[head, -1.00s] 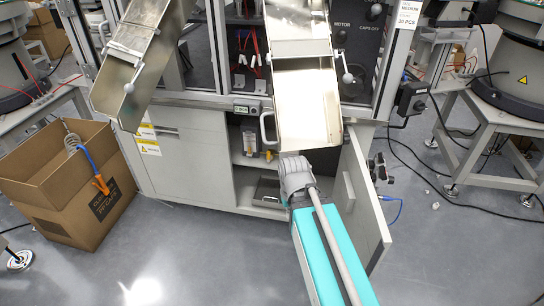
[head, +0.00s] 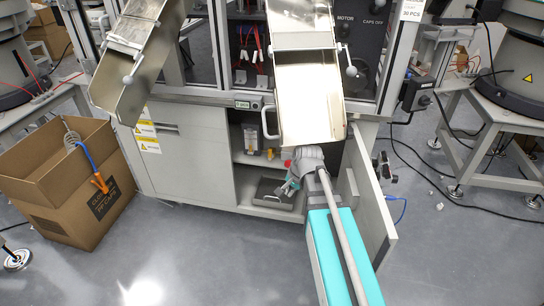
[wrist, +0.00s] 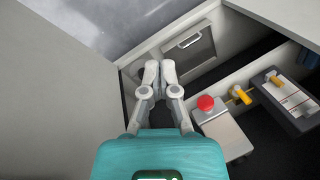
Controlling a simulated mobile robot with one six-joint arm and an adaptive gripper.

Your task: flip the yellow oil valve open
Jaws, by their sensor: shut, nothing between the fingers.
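The yellow oil valve (wrist: 240,95) sticks out near a dark box with a white label, right of my gripper in the wrist view. In the head view it is a small yellow spot (head: 270,153) on the upper shelf inside the open cabinet. My gripper (wrist: 160,67) is shut and empty, its fingertips together. It is apart from the valve, to its left in the wrist view. In the head view my gripper (head: 286,188) is at the cabinet opening, below the valve. The valve's exact lever angle is hard to tell.
A red button (wrist: 206,103) on a grey box lies between my gripper and the valve. The open cabinet door (head: 372,200) stands right of my arm. A metal chute (head: 308,105) overhangs the opening. A dark tray (head: 272,194) lies on the lower shelf.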

